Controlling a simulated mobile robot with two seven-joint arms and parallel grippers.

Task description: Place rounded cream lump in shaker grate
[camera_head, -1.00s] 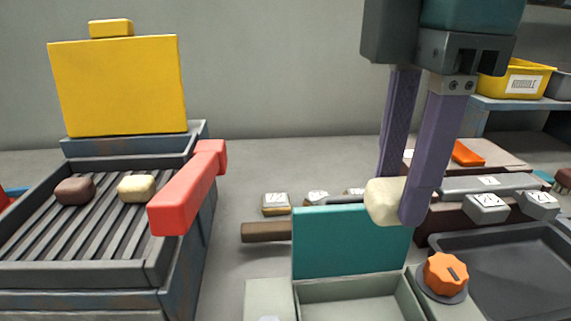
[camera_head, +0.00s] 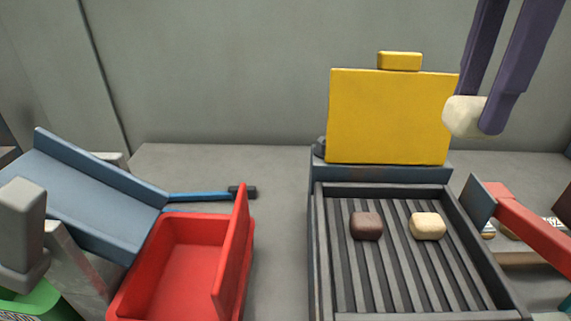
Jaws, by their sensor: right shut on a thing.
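My right gripper (camera_head: 478,118), with purple fingers, is shut on a rounded cream lump (camera_head: 462,116). It holds the lump in the air at the upper right, right of the yellow upright panel. The shaker grate (camera_head: 387,282), a dark tray with slatted bars, stands below and to the left of the held lump. A brown lump (camera_head: 366,226) and another cream lump (camera_head: 427,226) lie apart on the bars. My left gripper is not in view.
The yellow panel (camera_head: 390,115) stands upright behind the grate. A red handle (camera_head: 535,225) juts out at the grate's right side. A red bin (camera_head: 170,272) and a blue-grey chute (camera_head: 85,195) stand at left. A blue-handled tool (camera_head: 210,195) lies behind the bin.

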